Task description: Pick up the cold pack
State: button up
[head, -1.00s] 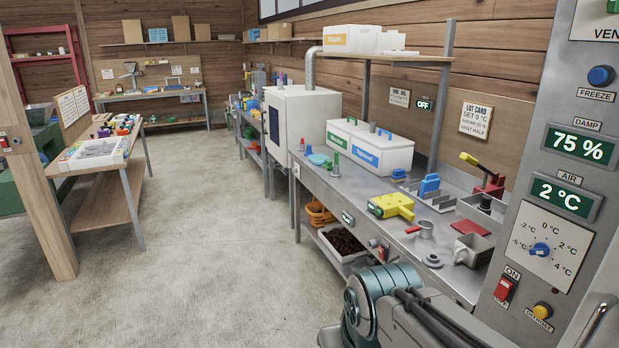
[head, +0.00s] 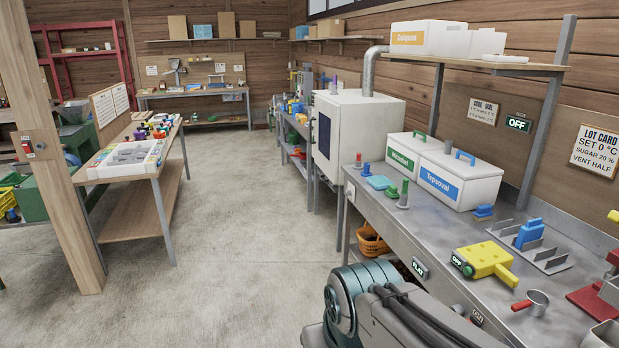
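No item is clearly marked as the cold pack. Two blue things on the steel bench at right could be it: a light-blue flat pad (head: 379,182) near the bench's far end, and a blue block (head: 529,234) standing in a slotted metal rack (head: 548,258). A smaller blue piece (head: 484,211) lies beside the white boxes. I cannot tell which one is the cold pack. Part of my arm shows at the bottom centre. My gripper is outside the view.
The steel bench (head: 425,235) holds two lidded white boxes (head: 460,182), a yellow tool (head: 487,262) and a small pan (head: 535,303). A white cabinet (head: 355,130) stands beyond. A wooden table (head: 160,180) stands left. The concrete floor (head: 235,240) between is clear.

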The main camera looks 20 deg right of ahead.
aim_at(533, 230)
jog(key=z, duration=0.05)
jog(key=i, duration=1.55)
jog(key=z, duration=0.85)
jog(key=i, duration=1.1)
jog(key=z, duration=1.65)
jog(key=i, duration=0.7)
jog(key=z, duration=0.45)
